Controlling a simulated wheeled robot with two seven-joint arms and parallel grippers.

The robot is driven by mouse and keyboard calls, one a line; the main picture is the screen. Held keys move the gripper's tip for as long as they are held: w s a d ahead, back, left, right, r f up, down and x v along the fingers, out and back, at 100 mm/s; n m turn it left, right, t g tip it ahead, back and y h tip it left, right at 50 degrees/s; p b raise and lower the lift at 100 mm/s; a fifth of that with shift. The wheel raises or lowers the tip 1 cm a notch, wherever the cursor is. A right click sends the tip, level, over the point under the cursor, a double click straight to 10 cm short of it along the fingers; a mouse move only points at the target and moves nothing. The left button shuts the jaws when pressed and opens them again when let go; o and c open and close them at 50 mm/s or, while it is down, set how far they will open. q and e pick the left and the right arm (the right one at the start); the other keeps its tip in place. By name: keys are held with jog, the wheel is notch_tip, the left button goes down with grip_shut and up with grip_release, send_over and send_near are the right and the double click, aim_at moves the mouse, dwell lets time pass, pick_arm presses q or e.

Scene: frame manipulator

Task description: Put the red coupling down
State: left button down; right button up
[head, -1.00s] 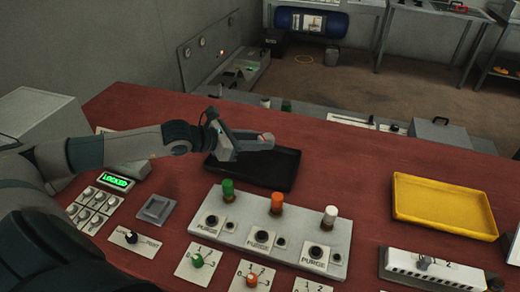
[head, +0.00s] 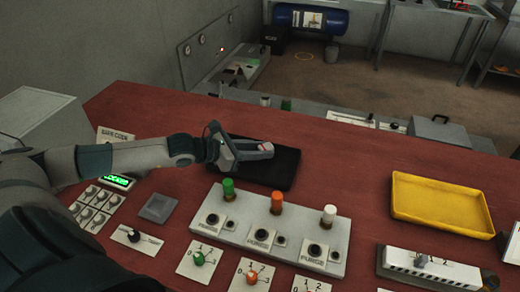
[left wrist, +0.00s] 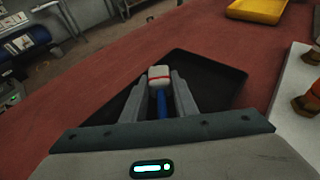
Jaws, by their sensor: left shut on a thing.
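My left gripper (head: 262,151) is shut on the red coupling (left wrist: 160,73), which shows between the fingertips as a pale, whitish piece with a red band. A blue shaft shows behind it between the fingers in the left wrist view. In the head view only a small pale and red bit shows at the fingertips. The gripper is over the black tray (head: 280,178), whose floor also shows beneath the fingers in the left wrist view (left wrist: 215,72). I cannot tell how much of a gap there is between the coupling and the tray floor. My right gripper is not in view.
A grey panel (head: 230,217) with green, orange and white-topped knobs stands just in front of the black tray. A yellow tray (head: 440,221) lies to the right. A small grey square dish (head: 158,208) is at left. The red bench top between the trays is clear.

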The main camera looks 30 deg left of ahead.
pick_arm(q)
jog(key=shift+f+b, duration=0.3)
jog(key=shift+f, duration=0.05)
jog(key=shift+f+b, duration=0.25)
jog(key=shift+b, duration=0.05)
jog(key=c, duration=1.4)
grip_release()
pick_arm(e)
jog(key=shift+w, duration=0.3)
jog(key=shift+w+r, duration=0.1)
